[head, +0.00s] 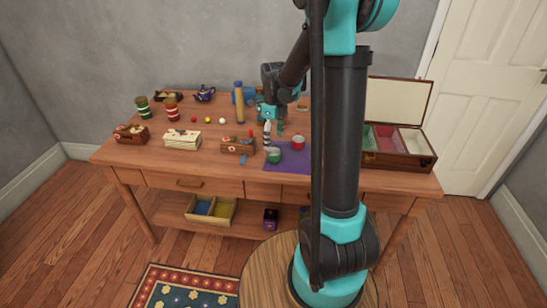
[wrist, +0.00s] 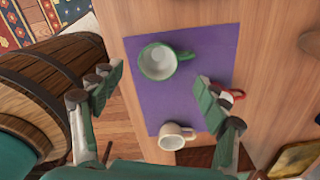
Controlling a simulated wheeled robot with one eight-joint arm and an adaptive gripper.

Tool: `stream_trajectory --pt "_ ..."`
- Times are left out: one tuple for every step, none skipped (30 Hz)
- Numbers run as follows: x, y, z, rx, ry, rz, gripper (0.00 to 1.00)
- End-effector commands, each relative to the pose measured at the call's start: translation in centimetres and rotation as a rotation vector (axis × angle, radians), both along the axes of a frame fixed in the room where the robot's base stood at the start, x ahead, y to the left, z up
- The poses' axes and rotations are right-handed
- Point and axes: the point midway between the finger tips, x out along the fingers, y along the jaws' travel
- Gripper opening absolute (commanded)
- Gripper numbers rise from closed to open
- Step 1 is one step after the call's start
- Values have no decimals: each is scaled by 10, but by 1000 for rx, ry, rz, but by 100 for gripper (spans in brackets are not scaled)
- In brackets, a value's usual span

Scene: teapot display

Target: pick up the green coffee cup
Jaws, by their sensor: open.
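The green coffee cup (head: 274,155) stands upright on a purple mat (head: 290,166) at the table's front. In the wrist view the green cup (wrist: 157,61) is empty with a white inside, its handle pointing right. My gripper (head: 273,133) is above the mat, over the cup's far side. In the wrist view my gripper (wrist: 160,78) has its fingers spread wide and empty, with the green cup beyond and between the tips. I see no contact.
A red cup (head: 298,143) stands close by; my right finger partly hides it in the wrist view. A cream cup (wrist: 172,137) is also on the mat. A drawer box (head: 237,146) stands left, an open case (head: 400,158) right. A barrel (wrist: 50,75) stands before the table.

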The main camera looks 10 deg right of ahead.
Motion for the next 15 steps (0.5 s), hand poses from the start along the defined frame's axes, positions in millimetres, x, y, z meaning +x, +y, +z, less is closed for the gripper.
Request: stream_trajectory --pt "0 0 -8 0 0 0 75" --pt "0 0 -12 0 0 0 75" --pt "0 0 -16 0 0 0 75" --pt "0 0 -19 0 0 0 75" --pt "0 0 -21 0 0 0 75" --pt "0 0 -23 0 0 0 75" --pt "0 0 -25 0 0 0 75" --pt "0 0 -26 0 0 0 75" --pt "0 0 -28 0 0 1 75" --pt "0 0 -30 0 0 1 75" --pt "0 0 -33 0 0 1 75" --pt "-1 0 -38 0 0 1 75" --pt "-1 0 -42 0 0 1 75" --pt "-2 1 -47 0 0 1 75" --pt "-2 1 -53 0 0 1 75"
